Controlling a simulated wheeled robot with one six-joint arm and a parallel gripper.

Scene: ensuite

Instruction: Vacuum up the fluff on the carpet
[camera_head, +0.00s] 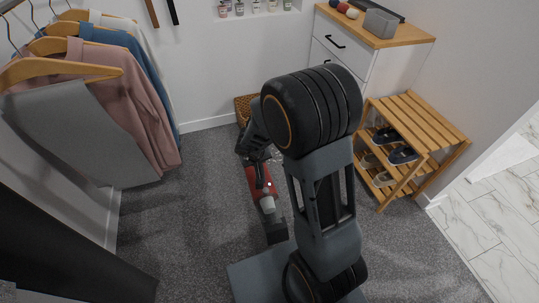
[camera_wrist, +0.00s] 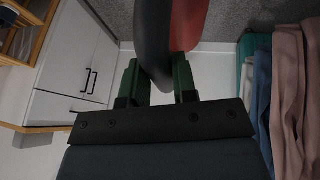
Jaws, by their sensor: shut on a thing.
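A red and grey handheld vacuum (camera_head: 264,186) with a dark nozzle hangs over the grey carpet (camera_head: 185,215) in the head view. My gripper (camera_wrist: 156,82) is shut on the vacuum's dark handle, between its two green-edged fingers in the wrist view. The vacuum's red body (camera_wrist: 189,25) also shows at the top of that view. The nozzle points down toward the front, and I cannot tell whether it touches the carpet. I cannot make out any fluff; my arm and base hide part of the carpet.
Clothes on wooden hangers (camera_head: 125,95) hang at the left. A wooden shoe rack (camera_head: 425,125) with several shoes and a white drawer cabinet (camera_head: 375,60) stand at the right. A woven basket (camera_head: 243,108) sits by the back wall. Carpet left of the vacuum is open.

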